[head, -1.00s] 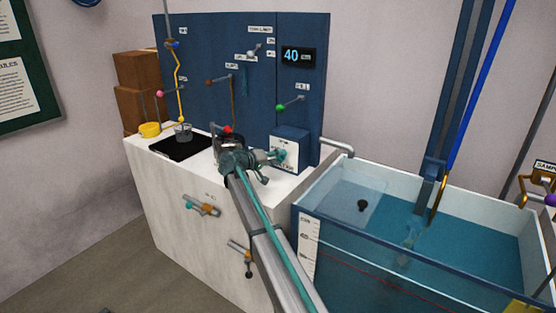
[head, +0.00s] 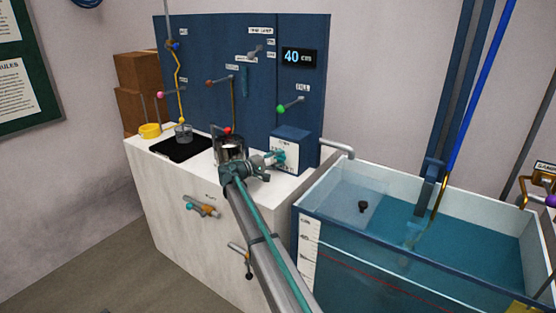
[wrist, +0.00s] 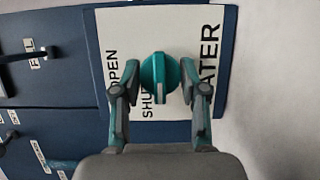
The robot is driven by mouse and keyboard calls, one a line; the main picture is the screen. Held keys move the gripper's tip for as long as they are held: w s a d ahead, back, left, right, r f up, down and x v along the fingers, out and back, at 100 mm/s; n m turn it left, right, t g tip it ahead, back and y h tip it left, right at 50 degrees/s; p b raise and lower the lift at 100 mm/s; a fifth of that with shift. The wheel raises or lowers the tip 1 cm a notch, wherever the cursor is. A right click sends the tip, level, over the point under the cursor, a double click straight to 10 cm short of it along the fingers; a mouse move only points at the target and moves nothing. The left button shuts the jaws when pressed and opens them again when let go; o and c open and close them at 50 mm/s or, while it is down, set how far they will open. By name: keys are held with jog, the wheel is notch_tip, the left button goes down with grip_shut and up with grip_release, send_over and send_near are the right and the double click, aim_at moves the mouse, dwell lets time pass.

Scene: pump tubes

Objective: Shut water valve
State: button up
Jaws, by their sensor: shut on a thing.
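The water valve is a round teal knob (wrist: 159,78) on a white panel (wrist: 135,40) marked OPEN, SHUT and WATER in the wrist view. My gripper (wrist: 160,92) is shut on the knob, one finger on each side. In the head view, the panel is the front of a blue-topped box (head: 291,134) on the white counter. My gripper (head: 273,158) reaches its knob there. The fingers hide part of the knob and the labels near it.
A metal pot (head: 231,149) stands on the counter close behind my wrist. A water tank (head: 470,272) stands at the right, and a metal spout (head: 338,147) reaches towards it. A blue back panel (head: 205,50) carries small levers and a display reading 40.

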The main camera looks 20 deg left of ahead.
jog(key=o, duration=1.1)
jog(key=shift+o, duration=0.2)
jog(key=shift+s, duration=0.1)
jog(key=v, duration=1.1)
jog(key=shift+s+a, duration=0.25)
jog(key=shift+a, duration=0.05)
